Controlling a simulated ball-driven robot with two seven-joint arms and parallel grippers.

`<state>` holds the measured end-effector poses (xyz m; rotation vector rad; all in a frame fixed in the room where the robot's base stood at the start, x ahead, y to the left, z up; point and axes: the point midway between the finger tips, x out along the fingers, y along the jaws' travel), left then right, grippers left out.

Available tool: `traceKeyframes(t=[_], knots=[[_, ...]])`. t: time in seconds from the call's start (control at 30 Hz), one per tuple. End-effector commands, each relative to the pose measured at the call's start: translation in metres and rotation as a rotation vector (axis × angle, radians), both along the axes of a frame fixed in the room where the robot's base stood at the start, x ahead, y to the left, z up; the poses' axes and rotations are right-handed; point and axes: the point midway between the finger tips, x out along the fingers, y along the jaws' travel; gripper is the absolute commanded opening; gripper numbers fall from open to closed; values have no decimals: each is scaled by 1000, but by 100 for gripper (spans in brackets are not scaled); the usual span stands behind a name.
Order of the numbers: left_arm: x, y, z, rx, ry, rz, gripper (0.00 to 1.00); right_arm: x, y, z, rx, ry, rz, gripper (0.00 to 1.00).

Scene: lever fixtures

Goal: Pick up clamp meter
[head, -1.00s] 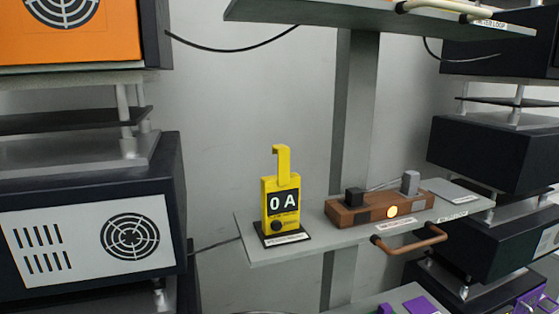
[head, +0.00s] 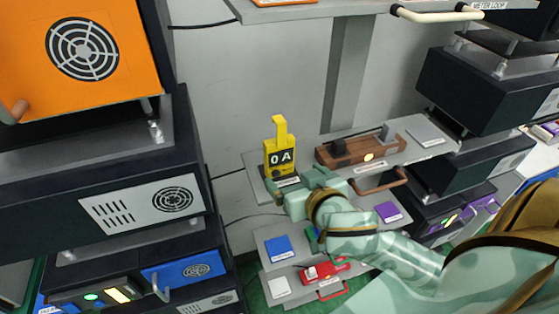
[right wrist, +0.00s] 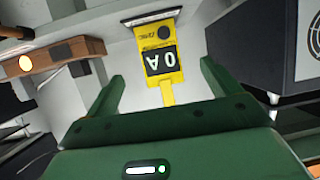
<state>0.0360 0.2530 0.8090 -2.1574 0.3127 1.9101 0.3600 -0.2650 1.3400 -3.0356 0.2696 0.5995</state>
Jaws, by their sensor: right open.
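The yellow clamp meter (head: 280,157) stands upright on a small black base at the left end of the grey shelf in the head view. Its dark display reads 0 A. In the right wrist view the clamp meter (right wrist: 163,58) appears upside down, framed between my fingers. My right gripper (head: 280,187) is just in front of the meter's lower part in the head view and hides some of the base. The right gripper (right wrist: 162,72) is open, with nothing held between its two green fingers. Whether the fingers reach beside the meter I cannot tell. My left gripper is not in view.
A brown block (head: 362,148) with a lit lamp sits to the meter's right on the shelf. A copper-coloured handle (head: 380,183) juts out below it. A lower shelf holds a red device (head: 325,270) and a blue plate (head: 284,248). Dark equipment boxes (head: 105,205) stand at left.

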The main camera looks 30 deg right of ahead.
Motion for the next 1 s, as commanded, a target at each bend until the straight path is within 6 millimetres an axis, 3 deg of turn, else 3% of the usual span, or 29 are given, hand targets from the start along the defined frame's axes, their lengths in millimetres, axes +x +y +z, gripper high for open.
traceKeyframes(t=[0.03,0.23,0.57,0.8,1.0], knots=[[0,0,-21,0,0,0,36,8,-1,-12,0,-6,0,89],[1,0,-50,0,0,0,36,45,-8,-24,-5,-3,1,89],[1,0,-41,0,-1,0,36,77,-15,-32,-5,2,1,89],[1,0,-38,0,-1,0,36,110,-23,-47,-3,1,0,89],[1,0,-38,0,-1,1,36,115,-23,-50,-1,2,2,89]])
